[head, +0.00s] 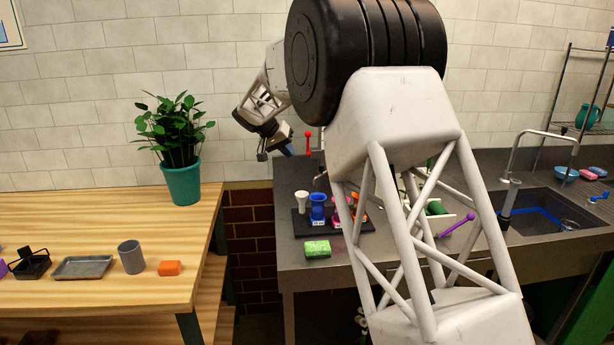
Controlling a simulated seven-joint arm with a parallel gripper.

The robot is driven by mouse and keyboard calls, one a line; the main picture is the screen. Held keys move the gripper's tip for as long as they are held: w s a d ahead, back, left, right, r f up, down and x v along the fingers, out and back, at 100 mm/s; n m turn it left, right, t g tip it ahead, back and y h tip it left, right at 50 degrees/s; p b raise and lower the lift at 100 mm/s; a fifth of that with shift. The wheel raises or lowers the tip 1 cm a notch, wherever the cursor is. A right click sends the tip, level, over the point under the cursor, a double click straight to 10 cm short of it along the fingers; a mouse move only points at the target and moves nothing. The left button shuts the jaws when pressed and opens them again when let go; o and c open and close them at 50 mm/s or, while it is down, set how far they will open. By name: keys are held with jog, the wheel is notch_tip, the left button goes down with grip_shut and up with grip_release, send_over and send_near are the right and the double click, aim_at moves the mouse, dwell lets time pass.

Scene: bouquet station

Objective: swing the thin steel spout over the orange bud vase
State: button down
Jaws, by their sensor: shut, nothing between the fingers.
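A thin curved steel spout (545,134) rises at the sink on the right, far from my gripper. A small dark, steel-looking piece (320,180) also shows beside my arm; I cannot tell what it is. An orange vase-like piece (362,216) stands on the dark rack (302,226), mostly hidden by my arm. My gripper (276,151) is shut and empty, in the air at the left back edge of the grey counter, well above and left of the rack.
On the rack are a white vase (302,201) and a blue vase (318,207). A red-knobbed lever (308,142) stands close to my gripper. The potted plant (182,182) stands on the wooden table (100,215). My arm hides the counter's middle.

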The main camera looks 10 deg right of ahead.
jog(key=a+m+y, duration=0.1)
jog(key=a, duration=0.1)
jog(key=shift+a+r+m+g, duration=0.1)
jog(key=shift+a+m+g, duration=0.2)
jog(key=shift+a, duration=0.05)
jog(key=shift+d, duration=0.1)
jog(key=s+d+r+x, duration=0.1)
jog(key=s+d+x, duration=0.1)
jog(key=x, duration=1)
jog(key=shift+f, duration=0.25)
jog(key=shift+d, duration=0.25)
dwell(0.3)
